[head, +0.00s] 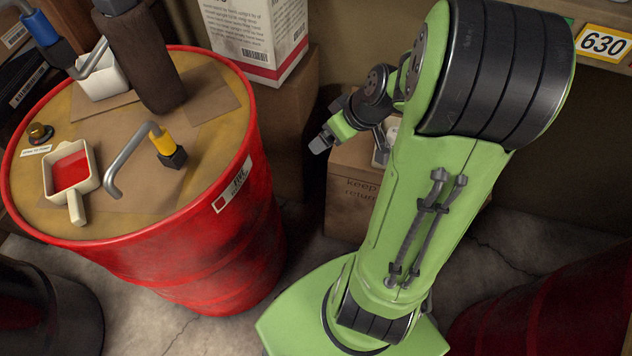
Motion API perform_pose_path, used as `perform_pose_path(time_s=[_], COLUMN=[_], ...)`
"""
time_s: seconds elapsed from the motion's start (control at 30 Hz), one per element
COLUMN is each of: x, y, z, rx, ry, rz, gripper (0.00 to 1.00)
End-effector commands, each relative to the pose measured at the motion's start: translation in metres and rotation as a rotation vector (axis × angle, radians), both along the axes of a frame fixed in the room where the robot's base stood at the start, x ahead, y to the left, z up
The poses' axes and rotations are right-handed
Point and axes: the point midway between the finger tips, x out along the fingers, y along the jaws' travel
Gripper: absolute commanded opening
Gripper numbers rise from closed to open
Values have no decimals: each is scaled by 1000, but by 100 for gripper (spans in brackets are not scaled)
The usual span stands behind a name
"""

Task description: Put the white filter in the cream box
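My green arm reaches up from the bottom and bends back toward the left. My gripper (321,143) is small in view over the gap between the red drum and a cardboard box; its finger gap cannot be made out. A whitish object (386,146) shows beside the arm on the cardboard box, mostly hidden; I cannot tell if it is the filter. A small white, box-like container (103,78) stands on the red drum, partly behind a tool handle; it may be the cream box. A tall off-white carton (255,32) with a red band stands behind the drum.
The red drum (225,255) also bears a dark brown cylinder (146,58), a yellow-and-grey crank tool (162,143), a cream scoop (75,203) with red contents and a brass knob (40,133). The cardboard box (350,195) stands behind my arm. Dark drums flank the bottom corners.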

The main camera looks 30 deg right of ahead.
Motion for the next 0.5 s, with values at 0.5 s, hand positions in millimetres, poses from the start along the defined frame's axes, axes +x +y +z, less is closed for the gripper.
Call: perform_pose_path(time_s=[0.5], x=[-144], y=[141], z=[107], rx=[-27], ry=[23], rz=[-210], gripper=[90])
